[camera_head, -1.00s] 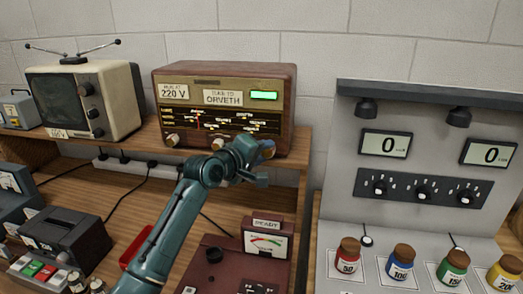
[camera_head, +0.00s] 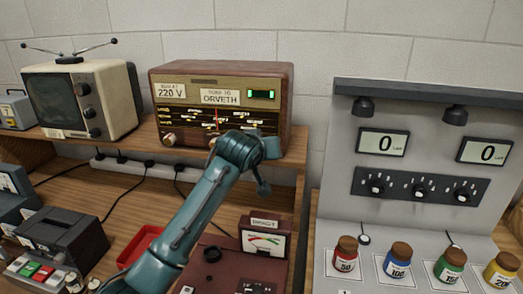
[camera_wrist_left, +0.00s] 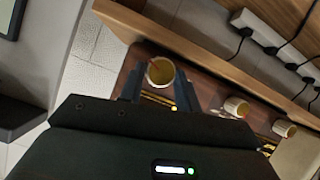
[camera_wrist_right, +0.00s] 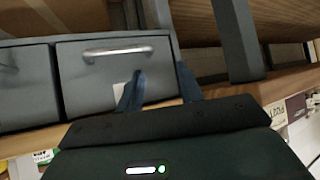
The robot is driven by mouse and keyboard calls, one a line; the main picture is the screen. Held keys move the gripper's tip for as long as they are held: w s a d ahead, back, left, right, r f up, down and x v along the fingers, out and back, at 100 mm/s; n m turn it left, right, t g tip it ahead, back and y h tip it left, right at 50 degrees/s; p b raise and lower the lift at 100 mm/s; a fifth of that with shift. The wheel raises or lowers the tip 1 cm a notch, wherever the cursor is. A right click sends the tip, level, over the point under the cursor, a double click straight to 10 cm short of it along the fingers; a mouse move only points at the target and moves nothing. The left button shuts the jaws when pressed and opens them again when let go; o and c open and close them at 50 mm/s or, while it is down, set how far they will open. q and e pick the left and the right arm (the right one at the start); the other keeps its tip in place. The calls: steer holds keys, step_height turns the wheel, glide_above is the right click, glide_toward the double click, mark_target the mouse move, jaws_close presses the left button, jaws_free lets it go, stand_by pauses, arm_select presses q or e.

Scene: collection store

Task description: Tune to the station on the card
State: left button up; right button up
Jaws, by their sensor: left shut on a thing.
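The brown wooden radio (camera_head: 222,72) stands on the shelf. Its card (camera_head: 220,97) reads "TUNE TO ORVETH". A red needle (camera_head: 217,118) stands about mid-dial among small station labels too blurred to match surely. The tuning display (camera_head: 261,94) is mostly dark with small green bars. My left gripper (camera_wrist_left: 158,80) is shut on the radio's right knob (camera_wrist_left: 160,70); in the head view my arm hides that knob. Two more knobs (camera_wrist_left: 236,106) (camera_wrist_left: 284,128) show in the left wrist view. My right gripper (camera_wrist_right: 160,85) is open and empty before a grey drawer front (camera_wrist_right: 115,75).
A cream television (camera_head: 85,95) stands left of the radio. A grey panel (camera_head: 420,150) with two displays reading 0 and several coloured jars stands at right. A red tray (camera_head: 140,245) lies on the bench.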

arm_select(q)
steer(key=m+y, duration=0.2)
steer(key=m+t+y, duration=0.1)
steer(key=m+y, duration=0.1)
steer(key=d+m+t+y, duration=0.1)
steer(key=m, duration=0.2)
steer(key=shift+s+f+y, duration=0.1)
steer(key=shift+f+y, duration=0.15)
steer(key=shift+y, duration=0.15)
stand_by(0.5)
steer(key=o, duration=1)
steer(key=shift+s, duration=0.1)
steer(key=b+v, duration=0.3)
steer(key=v, duration=1)
steer(key=shift+f, duration=0.15)
